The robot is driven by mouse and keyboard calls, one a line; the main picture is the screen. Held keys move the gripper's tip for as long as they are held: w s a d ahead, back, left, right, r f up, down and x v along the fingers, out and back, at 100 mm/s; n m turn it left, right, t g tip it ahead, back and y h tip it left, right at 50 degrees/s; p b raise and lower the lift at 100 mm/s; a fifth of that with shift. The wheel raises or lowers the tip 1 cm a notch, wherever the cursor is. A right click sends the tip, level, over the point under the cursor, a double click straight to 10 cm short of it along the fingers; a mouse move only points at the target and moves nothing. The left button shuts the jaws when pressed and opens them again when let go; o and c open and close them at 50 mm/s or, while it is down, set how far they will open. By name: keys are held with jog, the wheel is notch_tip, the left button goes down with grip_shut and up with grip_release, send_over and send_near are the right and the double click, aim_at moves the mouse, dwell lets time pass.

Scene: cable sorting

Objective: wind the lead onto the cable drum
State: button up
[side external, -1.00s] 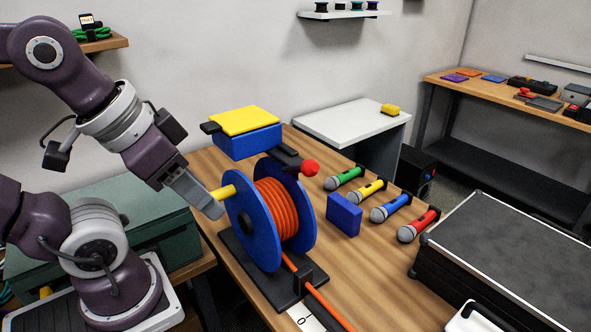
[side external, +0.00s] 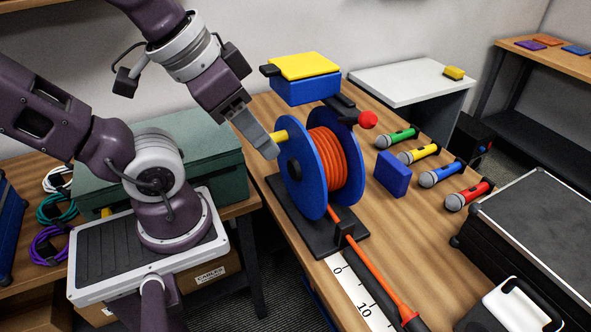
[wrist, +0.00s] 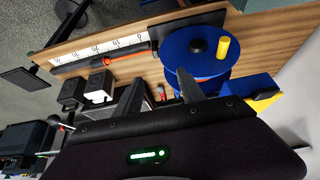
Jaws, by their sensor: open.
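The cable drum has blue flanges (side external: 304,182) and stands on a black base (side external: 290,225). Several turns of orange lead (side external: 330,160) are wound on it. The loose lead (side external: 372,266) runs out past a black post beside a scale strip; it also shows in the wrist view (wrist: 128,55). A yellow crank handle (side external: 279,136) sticks out from the near flange, and in the wrist view (wrist: 228,47) it points up right of both fingers. My gripper (side external: 268,148) is open close beside the handle. In the wrist view its fingers (wrist: 160,92) are apart, with the handle not between them.
A blue box with a yellow top (side external: 305,82) and a red-knobbed lever (side external: 367,119) stand behind the drum. A blue block (side external: 392,174) and several microphones (side external: 442,174) lie to its right. A black case (side external: 545,230) is at the right. The scale strip (side external: 355,290) lies in front.

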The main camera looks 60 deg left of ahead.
jog(key=s+a+f+m+g+y, duration=0.4)
jog(key=a+f+m+g+y, duration=0.4)
jog(key=m, duration=0.6)
jog(key=w+a+f+m+t+y, duration=0.2)
jog(key=w+m+t, duration=0.1)
jog(key=m, duration=0.5)
jog(key=w+a+f+m+t+y, duration=0.2)
jog(key=w+m, duration=0.3)
jog(key=m, duration=0.4)
jog(key=w+a+f+m+t+y, duration=0.2)
jog(key=w+a+m+t+y, duration=0.1)
jog(key=m, duration=0.6)
jog(key=shift+w+a+f+t+y, duration=0.15)
jog(key=shift+w+a+f+t, duration=0.1)
jog(key=shift+w+a, duration=0.2)
jog(key=shift+w+a+f+t+y, duration=0.15)
jog(key=shift+w+a+t, duration=0.15)
jog(key=shift+w, duration=0.1)
jog(key=shift+c, duration=0.3)
grip_shut()
